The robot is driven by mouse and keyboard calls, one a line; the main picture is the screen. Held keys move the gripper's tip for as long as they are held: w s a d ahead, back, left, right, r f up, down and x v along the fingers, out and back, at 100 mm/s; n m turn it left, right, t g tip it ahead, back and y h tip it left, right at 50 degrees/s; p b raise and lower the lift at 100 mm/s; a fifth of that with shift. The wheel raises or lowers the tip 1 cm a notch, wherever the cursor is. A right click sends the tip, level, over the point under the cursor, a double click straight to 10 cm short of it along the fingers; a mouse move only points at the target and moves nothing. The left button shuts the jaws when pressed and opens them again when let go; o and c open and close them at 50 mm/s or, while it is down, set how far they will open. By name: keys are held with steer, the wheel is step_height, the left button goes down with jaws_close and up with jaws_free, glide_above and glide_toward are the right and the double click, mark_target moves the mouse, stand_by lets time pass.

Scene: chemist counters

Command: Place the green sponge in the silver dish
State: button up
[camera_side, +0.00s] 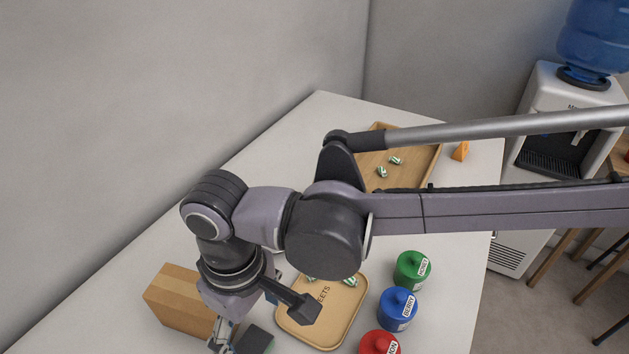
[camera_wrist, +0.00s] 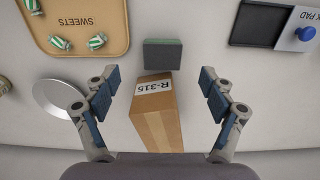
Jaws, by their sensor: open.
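The green sponge (camera_wrist: 162,55) is a dark block with a green edge. It lies on the counter just past the box, centred ahead of my gripper (camera_wrist: 161,82), whose blue-padded fingers are spread wide and hold nothing. The silver dish (camera_wrist: 58,98) is a round shallow plate left of my left finger, which overlaps its edge. In the side view the sponge (camera_side: 257,342) sits at the bottom edge, just right of my gripper's fingertips (camera_side: 222,338). I cannot make out the dish there; my arm covers much of that area.
A cardboard box (camera_wrist: 156,120) labelled R-315 stands between the fingers in the wrist view. A tray (camera_side: 345,329) marked SWEETS holds striped candies. Green (camera_side: 411,271), blue (camera_side: 397,312) and red (camera_side: 379,345) jars stand right of it. An ink pad (camera_wrist: 262,23) lies at upper right.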

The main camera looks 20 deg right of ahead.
mark_target(259, 348)
steer(key=shift+s+a+f, duration=0.1)
steer(key=shift+s+f, duration=0.05)
steer(key=shift+f, duration=3.7)
steer(key=c, duration=1.1)
steer(key=shift+r, duration=0.1)
steer(key=shift+r, duration=0.55)
step_height(259, 348, up, 3)
steer(key=shift+f, duration=0.2)
steer(key=w+d+r, duration=0.5)
steer(key=d+r, duration=0.2)
steer(key=d, duration=0.3)
steer(key=w+d+f+m, duration=0.15)
steer(key=w+d, duration=0.25)
steer(key=d, duration=0.6)
steer(key=w+d+m, duration=0.3)
steer(key=w+d, duration=0.2)
steer(key=d, duration=0.5)
steer(key=d+m, duration=0.1)
steer(key=d, duration=0.5)
steer(key=s+d+m, duration=0.1)
steer(key=d+m, duration=0.1)
steer(key=d, duration=0.4)
steer(key=d+f+m, duration=0.1)
steer(key=d, duration=0.5)
steer(key=shift+s+d+f+m, duration=0.1)
steer(key=shift+s+d+m, duration=0.15)
steer(key=shift+s, duration=0.05)
